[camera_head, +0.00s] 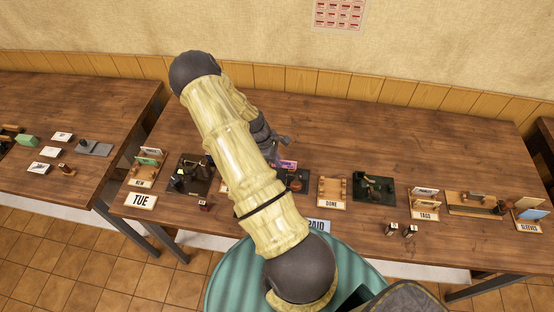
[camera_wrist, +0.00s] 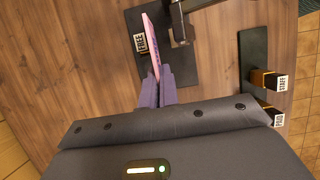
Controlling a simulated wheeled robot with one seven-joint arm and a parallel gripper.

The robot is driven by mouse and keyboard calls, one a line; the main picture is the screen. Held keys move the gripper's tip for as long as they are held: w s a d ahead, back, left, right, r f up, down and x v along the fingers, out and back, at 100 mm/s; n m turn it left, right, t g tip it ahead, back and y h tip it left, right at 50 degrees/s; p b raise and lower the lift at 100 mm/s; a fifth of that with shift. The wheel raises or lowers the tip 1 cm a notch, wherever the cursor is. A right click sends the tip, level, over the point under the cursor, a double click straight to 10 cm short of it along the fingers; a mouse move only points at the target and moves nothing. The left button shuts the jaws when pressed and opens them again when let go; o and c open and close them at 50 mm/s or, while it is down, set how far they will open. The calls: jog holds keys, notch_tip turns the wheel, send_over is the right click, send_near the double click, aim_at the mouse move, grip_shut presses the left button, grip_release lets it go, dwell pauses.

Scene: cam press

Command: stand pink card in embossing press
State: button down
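The pink card (camera_wrist: 151,42) shows nearly edge-on in the wrist view, between the fingertips of my gripper (camera_wrist: 155,84), which are closed on its near end. In the head view the pink card (camera_head: 288,164) shows just beyond my arm. In the wrist view the card overlaps a black press (camera_wrist: 180,65) with a label reading FREE beside it. I cannot tell whether the card touches the press. In the head view this black press (camera_head: 296,182) is partly hidden by my arm, and my fingers are hard to make out.
A wooden DONE rack (camera_head: 332,191) stands right of the press, then a dark green press (camera_head: 373,188). Another black press (camera_head: 188,174) is at the left, beside the NEW rack (camera_head: 146,168). Small stamps (camera_wrist: 276,80) stand by a dark plate (camera_wrist: 251,60). The table's back is clear.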

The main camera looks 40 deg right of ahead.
jog(key=shift+f+b, duration=1.45)
jog(key=shift+f, duration=0.9)
jog(key=c, duration=1)
grip_release()
jog(key=shift+c, duration=0.2)
jog(key=shift+r+p, duration=2.5)
jog(key=shift+r, duration=1.05)
